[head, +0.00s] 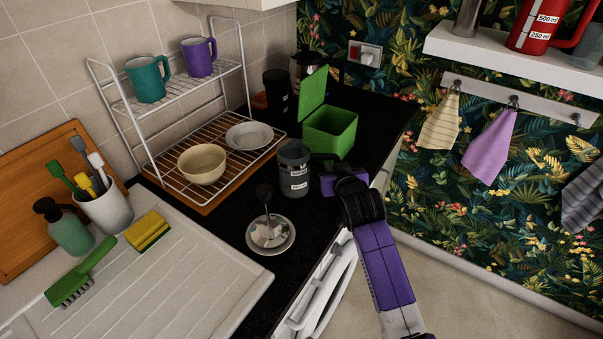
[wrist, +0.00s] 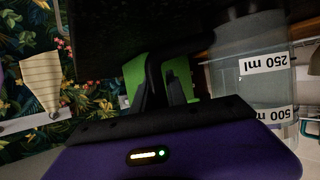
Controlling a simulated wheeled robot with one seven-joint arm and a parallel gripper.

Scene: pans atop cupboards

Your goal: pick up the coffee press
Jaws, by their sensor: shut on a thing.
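The coffee press is a grey, see-through jug (head: 294,172) with white volume labels, upright at the middle of the black counter. In the wrist view the jug (wrist: 255,88) fills the right side, with the 250 ml and 500 ml labels showing upside down. My gripper (head: 328,178) is at the jug's right side. In the wrist view my gripper (wrist: 166,90) is shut on the press's dark handle. The fingertips are partly lost in shadow. I cannot tell whether the jug's base touches the counter. A silver disc with a black-knobbed rod (head: 270,232) stands apart in front.
An open green bin (head: 330,132) stands just behind the jug. A white wire rack (head: 150,110) with mugs, a bowl (head: 202,164) and a plate (head: 250,136) is to the left. The white drainboard (head: 150,290) lies front left. Open floor is at the right.

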